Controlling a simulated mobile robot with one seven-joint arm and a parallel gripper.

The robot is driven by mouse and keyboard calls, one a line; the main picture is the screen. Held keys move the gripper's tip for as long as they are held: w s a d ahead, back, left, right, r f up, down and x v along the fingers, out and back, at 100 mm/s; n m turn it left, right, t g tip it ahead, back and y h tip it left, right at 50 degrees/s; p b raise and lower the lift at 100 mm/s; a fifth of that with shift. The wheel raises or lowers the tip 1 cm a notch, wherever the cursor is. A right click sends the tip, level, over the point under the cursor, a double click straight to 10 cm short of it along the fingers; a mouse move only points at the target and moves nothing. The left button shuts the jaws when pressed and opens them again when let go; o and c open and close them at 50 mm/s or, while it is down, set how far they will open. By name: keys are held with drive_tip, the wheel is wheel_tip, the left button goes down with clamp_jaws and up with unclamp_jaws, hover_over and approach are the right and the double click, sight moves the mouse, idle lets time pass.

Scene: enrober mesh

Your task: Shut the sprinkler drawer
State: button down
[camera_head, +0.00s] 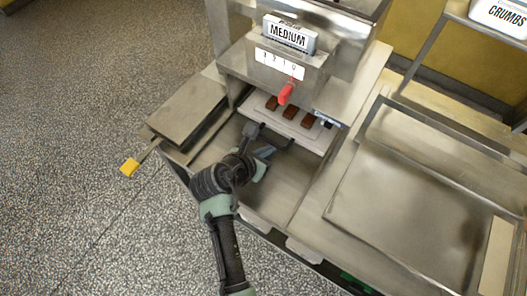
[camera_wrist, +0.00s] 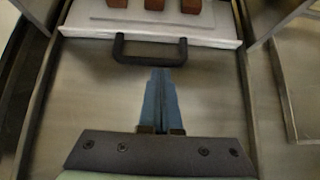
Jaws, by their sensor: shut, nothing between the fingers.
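The drawer (camera_head: 316,139) is a pale tray below the steel housing marked MEDIUM, and it sticks out from under it, so it stands open. Brown blocks sit on it. In the wrist view the drawer's pale front edge (camera_wrist: 215,42) crosses the top, with a black bar handle (camera_wrist: 150,60) on it. My gripper (camera_head: 266,150) is in front of the drawer. In the wrist view my gripper (camera_wrist: 161,72) has its blue fingers together, empty, with the tips at the middle of the handle bar. I cannot tell whether they touch it.
Steel side walls flank the bay. A red lever (camera_head: 286,93) hangs above the drawer. The bay floor (camera_head: 275,190) before the drawer is bare.

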sight(283, 134)
drive_tip(key=shift+w+d+r, duration=0.15)
drive_tip(key=shift+w+d, duration=0.05)
drive_tip(key=shift+w, duration=0.05)
drive_tip(key=w+d+p, duration=0.1)
drive_tip(key=w, duration=0.1)
drive_tip(key=w+d, duration=0.1)
drive_tip(key=shift+w+d+p, duration=0.35)
drive_tip(key=shift+p, duration=0.05)
